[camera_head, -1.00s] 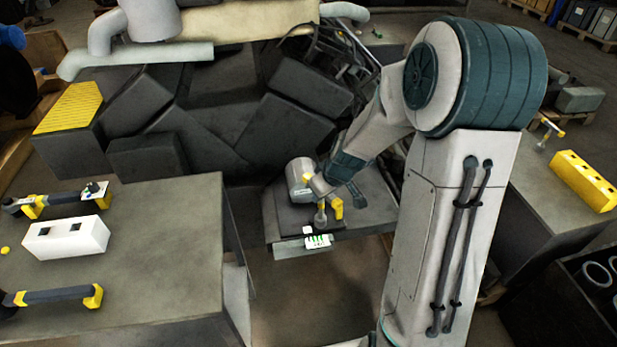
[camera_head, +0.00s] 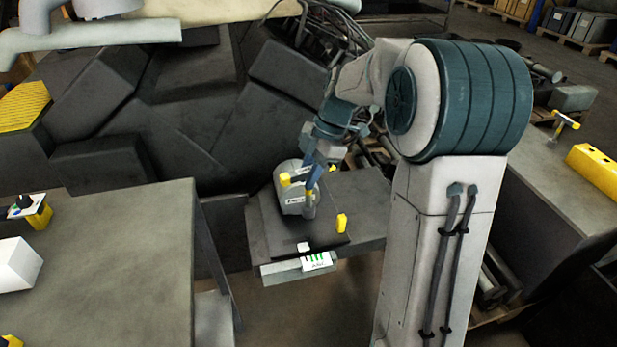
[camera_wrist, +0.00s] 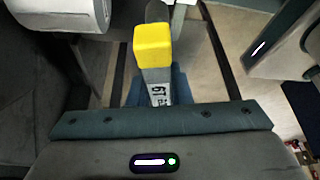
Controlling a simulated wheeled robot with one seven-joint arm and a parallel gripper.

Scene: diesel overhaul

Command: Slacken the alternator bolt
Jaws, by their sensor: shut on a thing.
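A light grey, rounded alternator-like body (camera_head: 290,204) sits on a dark plate on the low stand. My gripper (camera_head: 312,180) is right beside it, pointing down. In the wrist view my gripper (camera_wrist: 158,82) is shut on a grey tool (camera_wrist: 157,93) with a yellow end and a number label, apparently 19. In the head view the tool's yellow parts (camera_head: 286,180) show in front of the grey body. Its lower end is close to the body; I cannot tell whether it touches. I cannot make out the bolt itself.
A yellow block (camera_head: 342,222) stands on the dark plate. A white label plate with green marks (camera_head: 316,261) is at the stand's front edge. A grey bench (camera_head: 110,265) is at left, another (camera_head: 560,190) at right with a yellow holder (camera_head: 597,170). Dark engine blocks rise behind.

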